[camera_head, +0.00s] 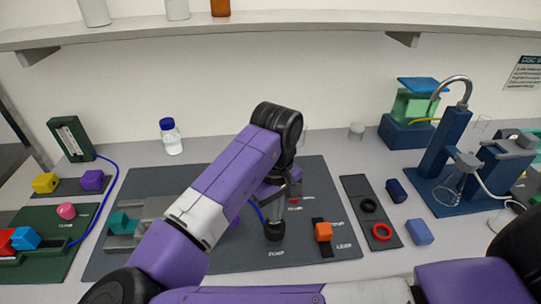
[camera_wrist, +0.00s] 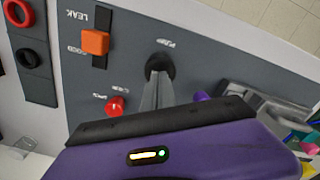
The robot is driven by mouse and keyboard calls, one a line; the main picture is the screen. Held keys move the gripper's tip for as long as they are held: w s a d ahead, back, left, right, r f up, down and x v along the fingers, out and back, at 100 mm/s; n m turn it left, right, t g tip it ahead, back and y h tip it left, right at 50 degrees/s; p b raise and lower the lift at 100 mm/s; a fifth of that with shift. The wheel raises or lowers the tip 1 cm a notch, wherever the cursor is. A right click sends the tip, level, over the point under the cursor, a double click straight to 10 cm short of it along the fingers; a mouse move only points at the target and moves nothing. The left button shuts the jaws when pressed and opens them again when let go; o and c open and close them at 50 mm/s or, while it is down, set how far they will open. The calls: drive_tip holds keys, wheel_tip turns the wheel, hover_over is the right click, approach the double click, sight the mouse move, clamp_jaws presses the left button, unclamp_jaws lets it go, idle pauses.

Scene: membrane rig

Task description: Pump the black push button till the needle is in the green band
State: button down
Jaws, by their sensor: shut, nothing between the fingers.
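The black push button (camera_head: 275,232) stands on the dark grey panel beside the PUMP label. In the wrist view the button (camera_wrist: 160,63) lies just past my fingertips. My gripper (camera_head: 274,219) is shut and empty, pointing down over the button. In the wrist view the closed fingers (camera_wrist: 158,80) overlap the button's near edge; I cannot tell whether they touch or press it. A dark green box with a white face (camera_head: 70,137), seemingly the gauge, stands at the back left with a blue tube running from it. Its needle and green band are too small to read.
An orange block (camera_head: 323,231) sits on the LEAK strip right of the button. A red knob (camera_wrist: 115,106) is also close to my fingers. Black and red rings (camera_head: 382,232) lie further right. A blue stand (camera_head: 445,145) with glassware is at the right.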

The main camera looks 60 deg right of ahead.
drive_tip(key=shift+f+b, duration=1)
drive_tip(key=shift+f, duration=1)
wheel_tip(320, 180, up, 4)
drive_tip(key=p, duration=0.4)
drive_tip(key=shift+r, duration=0.2)
drive_tip(key=shift+f, duration=0.1)
idle(0.3)
